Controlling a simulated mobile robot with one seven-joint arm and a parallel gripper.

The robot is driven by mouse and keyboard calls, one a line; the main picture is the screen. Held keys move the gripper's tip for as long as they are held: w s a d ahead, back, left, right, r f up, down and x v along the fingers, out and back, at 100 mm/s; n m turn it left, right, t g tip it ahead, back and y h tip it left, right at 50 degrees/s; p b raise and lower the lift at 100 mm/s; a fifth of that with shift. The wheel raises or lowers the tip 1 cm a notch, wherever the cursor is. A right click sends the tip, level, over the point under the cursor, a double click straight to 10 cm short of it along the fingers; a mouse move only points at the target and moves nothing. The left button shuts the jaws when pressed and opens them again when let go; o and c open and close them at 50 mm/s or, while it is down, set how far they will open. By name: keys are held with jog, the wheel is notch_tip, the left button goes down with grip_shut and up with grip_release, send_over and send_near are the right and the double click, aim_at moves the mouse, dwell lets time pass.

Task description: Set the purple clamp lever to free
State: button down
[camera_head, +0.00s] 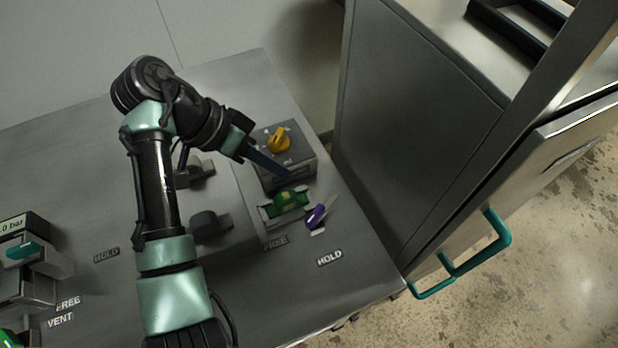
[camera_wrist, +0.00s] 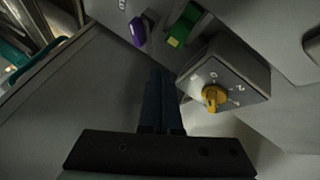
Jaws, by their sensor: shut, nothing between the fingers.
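The purple clamp lever (camera_head: 316,216) is at the right side of the panel top, beside a green block (camera_head: 287,202). Its purple end lies above the HOLD label (camera_head: 329,257), to the right of the FREE label (camera_head: 276,242). In the wrist view the lever (camera_wrist: 138,32) shows near the top, left of the green block (camera_wrist: 184,24). My gripper (camera_head: 286,177) is shut and empty, with its blue fingers close to the grey knob box, above and left of the lever in the head view. In the wrist view the fingertips (camera_wrist: 160,72) are apart from the lever.
A grey box with a yellow knob (camera_head: 279,139) stands just behind the green block. A tall metal cabinet (camera_head: 420,120) rises to the right, with a teal handle (camera_head: 460,262) on its door. Other dark fittings (camera_head: 210,225) and a HOLD label (camera_head: 106,255) lie left.

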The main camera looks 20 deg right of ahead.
aim_at(310, 204)
jog(key=shift+s+a+f, duration=0.1)
jog(key=shift+s+f, duration=0.15)
jog(key=shift+s, duration=0.1)
jog(key=b+x, duration=0.2)
jog(key=x, duration=0.7)
jog(key=shift+s+d+f, duration=0.15)
jog(key=shift+d+f, duration=0.1)
